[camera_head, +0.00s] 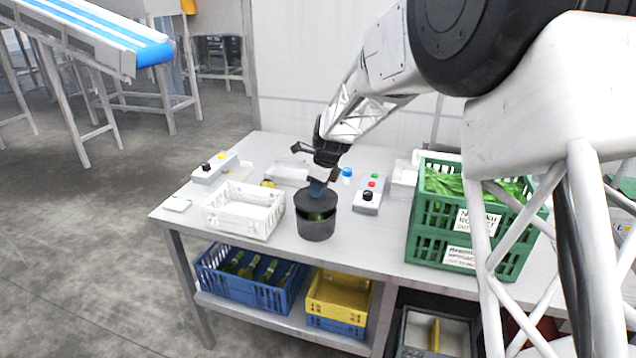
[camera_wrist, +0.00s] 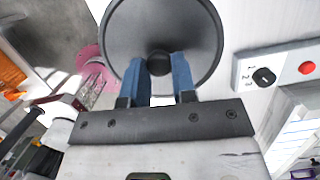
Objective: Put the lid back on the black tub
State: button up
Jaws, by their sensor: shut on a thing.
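The black tub (camera_head: 317,231) stands upright on the table, right of the white basket. The dark round lid (camera_head: 309,206) is just above the tub's mouth, with a strip of green showing between them. Whether the lid touches the rim anywhere, I cannot tell. My gripper (camera_head: 317,188) is over the lid, pointing down. In the wrist view the lid (camera_wrist: 125,40) fills the top middle, and my blue fingertips (camera_wrist: 161,78) are shut on its dark central knob (camera_wrist: 159,62). The tub is hidden behind the lid there.
A white basket (camera_head: 233,224) stands left of the tub. A control box (camera_head: 367,203) with buttons and a knob is close on the right. Stacked green crates (camera_head: 427,249) with greens stand further right. The table in front of the tub is clear.

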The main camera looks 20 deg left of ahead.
jog(key=shift+d+x, duration=0.15)
jog(key=shift+x, duration=0.5)
jog(key=shift+d+x, duration=0.15)
jog(key=shift+x, duration=0.45)
jog(key=shift+f, duration=0.3)
dwell(1.7)
jog(key=o, duration=1.5)
jog(key=shift+c, duration=0.2)
jog(key=shift+r, duration=0.15)
jog(key=shift+a+v, duration=0.25)
jog(key=shift+v, duration=0.85)
jog(key=shift+a+v, duration=0.25)
jog(key=shift+v, duration=0.85)
jog(key=shift+a+v, duration=0.25)
jog(key=shift+v, duration=0.85)
jog(key=shift+r, duration=0.15)
jog(key=shift+c, duration=0.5)
grip_shut()
